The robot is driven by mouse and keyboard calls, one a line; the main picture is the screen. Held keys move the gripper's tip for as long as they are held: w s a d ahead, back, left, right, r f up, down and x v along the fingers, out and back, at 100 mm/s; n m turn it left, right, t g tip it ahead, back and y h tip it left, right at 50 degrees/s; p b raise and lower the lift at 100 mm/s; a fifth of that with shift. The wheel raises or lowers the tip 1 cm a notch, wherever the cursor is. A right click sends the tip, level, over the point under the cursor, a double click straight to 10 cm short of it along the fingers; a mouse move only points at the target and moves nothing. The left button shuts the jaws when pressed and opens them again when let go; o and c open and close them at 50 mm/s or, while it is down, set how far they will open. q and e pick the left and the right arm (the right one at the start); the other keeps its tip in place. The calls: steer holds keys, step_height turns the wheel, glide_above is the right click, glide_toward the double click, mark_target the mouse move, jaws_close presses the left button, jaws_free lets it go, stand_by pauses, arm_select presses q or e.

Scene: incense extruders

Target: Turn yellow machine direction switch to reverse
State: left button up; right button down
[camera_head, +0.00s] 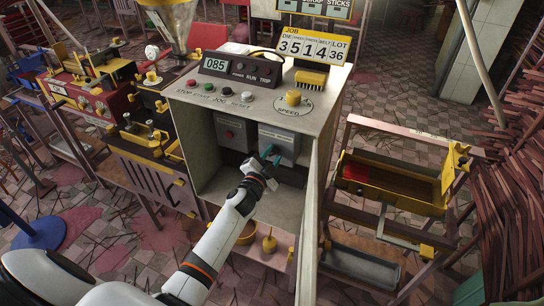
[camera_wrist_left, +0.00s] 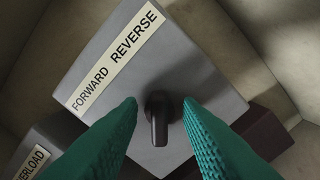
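The direction switch is a dark knob (camera_wrist_left: 158,118) on a grey box (camera_wrist_left: 185,75) in the left wrist view. A label (camera_wrist_left: 115,60) on the box reads FORWARD and REVERSE. I cannot tell which word the knob points to. In the head view the grey box (camera_head: 281,140) hangs inside the open cabinet, on the right. My left gripper (camera_head: 271,154) is in front of it. In the left wrist view its green fingers (camera_wrist_left: 160,104) are open, one on each side of the knob, with gaps visible between. My right gripper is not in view.
A second grey box (camera_head: 231,134) with a red button hangs just left; part of its OVERLOAD label (camera_wrist_left: 34,160) shows in the left wrist view. The cabinet (camera_head: 308,118) walls enclose the arm's end. Its top carries buttons, a yellow SPEED knob (camera_head: 293,98) and a job sign (camera_head: 311,46).

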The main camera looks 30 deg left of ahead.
arm_select(q)
steer(key=s, duration=1.2)
steer(key=shift+d+b, duration=0.3)
steer(key=shift+d, duration=0.05)
